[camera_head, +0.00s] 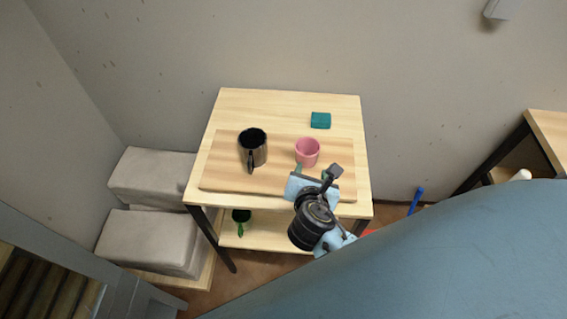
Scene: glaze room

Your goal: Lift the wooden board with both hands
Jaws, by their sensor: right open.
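The wooden board (215,176) lies flat on a light wooden table (290,103). A dark metallic mug (257,151) stands on the board's left half, its handle toward me. A pink cup (307,152) stands on its right half. My right gripper (317,178) is over the board's front right part, just in front of the pink cup, and hides some of the board's near edge. It is open, with nothing visible between its fingers. I cannot tell if it touches the board. My left gripper is not in view.
A teal block (320,120) sits on the table behind the board. Two grey blocks (150,240) are stacked left of the table. A lower shelf (265,235) holds a dark item with a green part. Another wooden table (550,135) stands at the right. Walls are behind and left.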

